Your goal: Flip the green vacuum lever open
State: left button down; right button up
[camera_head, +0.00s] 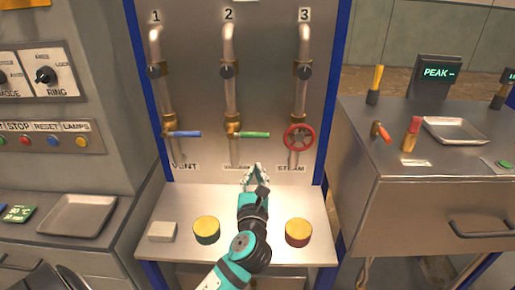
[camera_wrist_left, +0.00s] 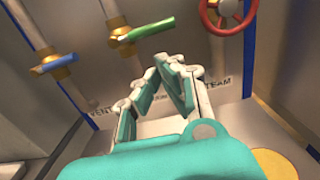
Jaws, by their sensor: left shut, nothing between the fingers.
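The green lever (camera_head: 254,135) sits on the brass valve of pipe 2, in the middle of the panel. It lies horizontally, its handle pointing right. In the left wrist view the green lever (camera_wrist_left: 147,30) shows above the fingers, apart from them. My left gripper (camera_head: 256,167) is below the lever and slightly right of pipe 2, in front of the label strip. In the left wrist view my left gripper (camera_wrist_left: 168,62) has its fingertips together, with nothing between them. The gripper hides part of the labels. My right gripper is not in view.
The blue lever (camera_head: 185,134) is on pipe 1 and the red wheel (camera_head: 299,138) on pipe 3, either side of the green lever. Two yellow-topped round pieces (camera_head: 206,229) (camera_head: 298,232) and a pale block (camera_head: 162,232) stand on the shelf below.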

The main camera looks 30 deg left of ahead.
aim_at(255, 135)
pick_arm(q)
jog(key=p+x, duration=0.2)
jog(key=x, duration=0.7)
jog(key=shift+w+a, duration=0.2)
jog(key=shift+w, duration=0.2)
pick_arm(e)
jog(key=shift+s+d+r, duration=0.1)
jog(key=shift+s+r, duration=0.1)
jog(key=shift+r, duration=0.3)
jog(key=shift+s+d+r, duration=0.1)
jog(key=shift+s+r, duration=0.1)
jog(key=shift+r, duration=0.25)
